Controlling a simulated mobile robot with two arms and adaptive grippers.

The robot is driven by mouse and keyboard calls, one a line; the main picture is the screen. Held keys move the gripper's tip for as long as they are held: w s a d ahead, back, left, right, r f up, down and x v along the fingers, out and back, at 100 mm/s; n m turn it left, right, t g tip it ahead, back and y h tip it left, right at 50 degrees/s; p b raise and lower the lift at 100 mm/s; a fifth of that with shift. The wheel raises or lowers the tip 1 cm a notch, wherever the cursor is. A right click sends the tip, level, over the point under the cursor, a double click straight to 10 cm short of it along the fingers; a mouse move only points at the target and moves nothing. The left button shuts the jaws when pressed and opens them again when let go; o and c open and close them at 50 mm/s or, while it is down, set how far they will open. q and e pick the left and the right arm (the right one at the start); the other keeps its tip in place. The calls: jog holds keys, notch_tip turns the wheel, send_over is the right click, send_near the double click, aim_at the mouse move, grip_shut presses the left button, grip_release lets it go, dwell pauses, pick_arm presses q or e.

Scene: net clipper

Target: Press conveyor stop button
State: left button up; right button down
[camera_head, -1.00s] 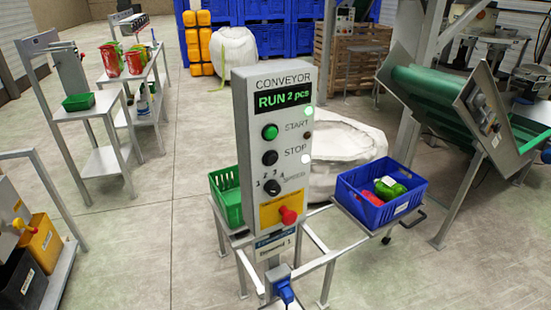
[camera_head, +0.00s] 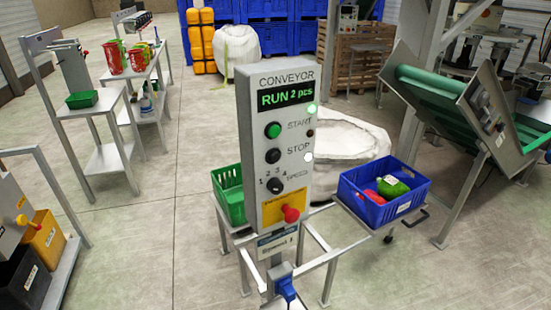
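The conveyor control panel (camera_head: 274,150) is a grey upright box on a post in the middle of the view. Its display (camera_head: 286,97) reads "RUN 2 pcs" in green. The black stop button (camera_head: 273,156) sits left of the word STOP, below the green start button (camera_head: 273,130). A speed knob (camera_head: 275,185) is under it, and a red emergency knob (camera_head: 291,213) sits on a yellow plate. Neither of my grippers is in view, and nothing touches the panel.
A blue crate (camera_head: 349,198) with green and red items stands right of the panel, a green crate (camera_head: 226,203) left of it. The green conveyor (camera_head: 423,88) is at the right. Shelves with red containers (camera_head: 115,57) stand at the left. The floor before the panel is open.

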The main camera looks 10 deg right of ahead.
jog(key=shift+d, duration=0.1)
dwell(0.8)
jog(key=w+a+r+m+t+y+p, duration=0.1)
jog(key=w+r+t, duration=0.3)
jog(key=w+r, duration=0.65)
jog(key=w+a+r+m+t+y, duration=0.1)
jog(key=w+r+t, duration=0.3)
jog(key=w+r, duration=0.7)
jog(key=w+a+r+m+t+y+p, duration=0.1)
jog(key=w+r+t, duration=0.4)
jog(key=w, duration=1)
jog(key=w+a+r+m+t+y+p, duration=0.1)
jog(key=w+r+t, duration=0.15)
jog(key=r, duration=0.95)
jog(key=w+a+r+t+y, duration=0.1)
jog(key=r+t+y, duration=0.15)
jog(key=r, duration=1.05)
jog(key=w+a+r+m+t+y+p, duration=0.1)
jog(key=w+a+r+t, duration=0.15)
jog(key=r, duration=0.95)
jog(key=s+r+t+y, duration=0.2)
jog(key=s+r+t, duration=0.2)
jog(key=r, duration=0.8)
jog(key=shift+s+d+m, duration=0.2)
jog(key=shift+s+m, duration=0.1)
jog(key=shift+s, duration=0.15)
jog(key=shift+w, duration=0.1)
